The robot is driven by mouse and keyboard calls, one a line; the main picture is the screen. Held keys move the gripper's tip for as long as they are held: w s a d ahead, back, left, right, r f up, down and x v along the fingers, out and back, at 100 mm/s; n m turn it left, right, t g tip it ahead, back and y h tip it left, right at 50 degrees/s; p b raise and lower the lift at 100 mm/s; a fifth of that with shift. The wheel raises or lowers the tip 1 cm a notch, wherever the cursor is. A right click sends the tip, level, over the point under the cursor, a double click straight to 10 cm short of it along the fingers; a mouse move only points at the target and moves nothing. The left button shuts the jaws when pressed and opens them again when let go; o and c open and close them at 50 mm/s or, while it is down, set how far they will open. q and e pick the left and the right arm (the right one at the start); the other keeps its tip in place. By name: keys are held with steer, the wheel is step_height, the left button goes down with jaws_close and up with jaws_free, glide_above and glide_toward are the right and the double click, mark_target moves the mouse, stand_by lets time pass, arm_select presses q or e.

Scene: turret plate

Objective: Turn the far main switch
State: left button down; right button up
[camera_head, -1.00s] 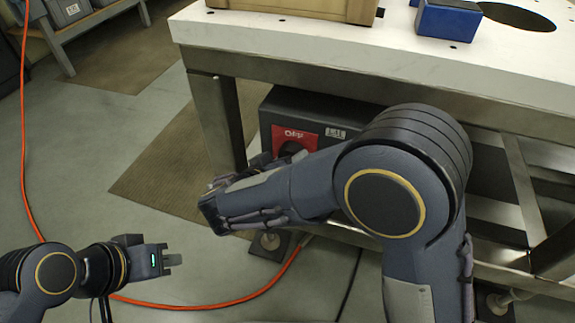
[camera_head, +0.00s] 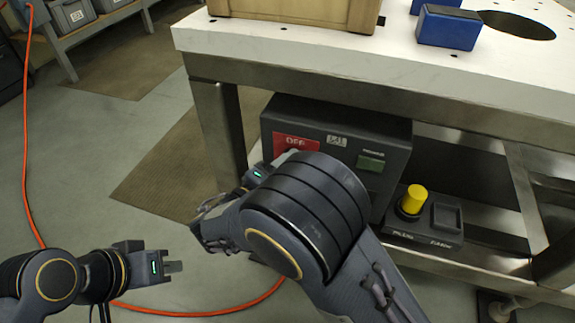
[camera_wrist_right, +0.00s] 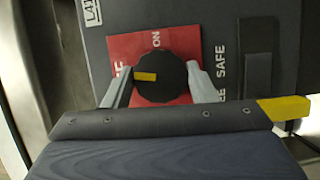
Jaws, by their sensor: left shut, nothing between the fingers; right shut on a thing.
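The main switch is a black round knob (camera_wrist_right: 160,78) with a yellow pointer mark, on a red plate (camera_wrist_right: 186,45) lettered ON. In the right wrist view my right gripper (camera_wrist_right: 155,85) has its two grey fingers on either side of the knob, shut on it. In the head view the dark switch box (camera_head: 340,118) stands under the white table, and its red OFF plate (camera_head: 292,143) shows. My right arm hides the knob there. My left gripper (camera_head: 174,267) is shut and empty at the lower left, well away from the box.
A small dark base with a yellow knob (camera_head: 413,198) sits right of the box on the lower shelf. The white table (camera_head: 300,45) overhangs the box and bears a crate (camera_head: 295,12) and a blue block (camera_head: 449,27). An orange cable (camera_head: 200,312) lies on the floor.

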arm_select(q)
steer(key=shift+r+p, duration=0.3)
steer(key=shift+r, duration=0.1)
arm_select(e)
steer(key=shift+n+t+h, duration=0.3)
steer(key=shift+n, duration=0.7)
steer(key=o, duration=1)
steer(key=shift+a+f, duration=0.1)
